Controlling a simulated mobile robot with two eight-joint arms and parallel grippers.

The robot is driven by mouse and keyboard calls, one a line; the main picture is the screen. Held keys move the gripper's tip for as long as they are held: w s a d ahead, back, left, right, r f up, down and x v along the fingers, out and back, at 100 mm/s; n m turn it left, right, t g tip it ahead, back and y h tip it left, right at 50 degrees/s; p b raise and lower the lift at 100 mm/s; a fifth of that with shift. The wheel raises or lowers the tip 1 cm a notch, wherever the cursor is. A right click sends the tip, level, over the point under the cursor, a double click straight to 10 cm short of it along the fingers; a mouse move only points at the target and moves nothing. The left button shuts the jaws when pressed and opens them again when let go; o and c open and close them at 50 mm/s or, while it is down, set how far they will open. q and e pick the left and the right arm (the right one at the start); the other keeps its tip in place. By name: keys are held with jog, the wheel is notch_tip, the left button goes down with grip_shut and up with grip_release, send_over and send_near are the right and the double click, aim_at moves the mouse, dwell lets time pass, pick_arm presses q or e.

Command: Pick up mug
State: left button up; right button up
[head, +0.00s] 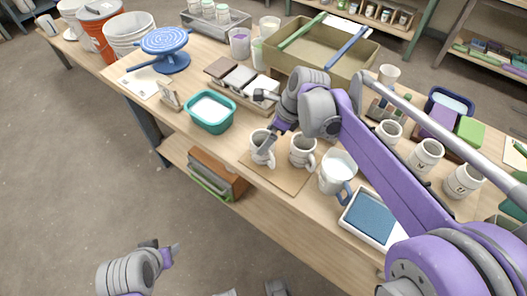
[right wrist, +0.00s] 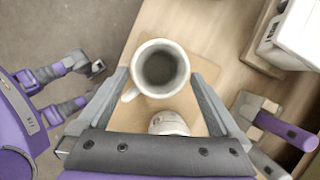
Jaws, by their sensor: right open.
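A second white mug (head: 301,152) stands just right on the board, partly hidden in the right wrist view (right wrist: 168,122). My left gripper (head: 164,248) is low over the floor, away from the table.
A white pitcher with a blue handle (head: 337,172) stands right of the second mug. A blue-topped tray (head: 372,217) lies farther right. A teal tub (head: 210,112) is to the left. More mugs (head: 426,155) stand beyond my right arm. The tan board (head: 280,176) has bare room in front.

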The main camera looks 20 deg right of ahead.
aim_at(260, 145)
jog(key=x, duration=0.5)
jog(key=shift+w+a+f, duration=0.1)
jog(key=shift+a+f, duration=0.15)
jog(key=shift+r, duration=0.1)
jog(key=c, duration=1.4)
